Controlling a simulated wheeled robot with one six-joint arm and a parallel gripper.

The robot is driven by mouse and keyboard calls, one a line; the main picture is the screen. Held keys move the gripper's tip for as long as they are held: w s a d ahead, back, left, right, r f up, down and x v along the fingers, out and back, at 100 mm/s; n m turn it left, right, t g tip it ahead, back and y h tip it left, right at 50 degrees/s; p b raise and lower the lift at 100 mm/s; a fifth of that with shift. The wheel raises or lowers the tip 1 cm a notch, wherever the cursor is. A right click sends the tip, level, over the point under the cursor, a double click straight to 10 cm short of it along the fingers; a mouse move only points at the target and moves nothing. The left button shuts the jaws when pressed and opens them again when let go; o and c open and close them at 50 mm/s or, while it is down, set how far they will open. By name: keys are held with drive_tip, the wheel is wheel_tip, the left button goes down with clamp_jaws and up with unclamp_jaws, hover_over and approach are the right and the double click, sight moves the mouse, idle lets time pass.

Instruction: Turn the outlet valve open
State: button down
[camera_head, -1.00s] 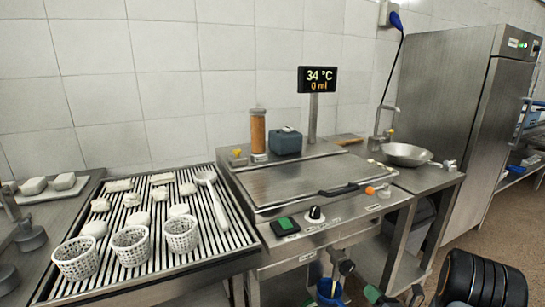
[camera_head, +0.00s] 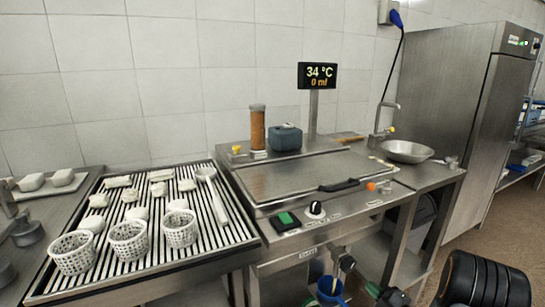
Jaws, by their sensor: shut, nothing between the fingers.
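The outlet valve (camera_head: 347,263) shows as a small yellowish handle with dark parts below the front panel of the steel vat (camera_head: 290,180). A small label (camera_head: 308,253) is on the panel to its left. A blue bucket (camera_head: 331,290) stands below the valve, partly cut off by the frame.
A slatted drain table (camera_head: 215,235) at left holds perforated baskets (camera_head: 128,241) and white pieces. The panel has a green switch (camera_head: 285,219) and a black knob (camera_head: 316,208). A display (camera_head: 318,76) reads 34 °C and 0 ml. A sink (camera_head: 408,152) and steel cabinet (camera_head: 445,120) stand right.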

sight(348, 264)
drive_tip(key=x, duration=0.6)
drive_tip(key=shift+w+r, duration=0.15)
drive_tip(key=shift+r, duration=0.05)
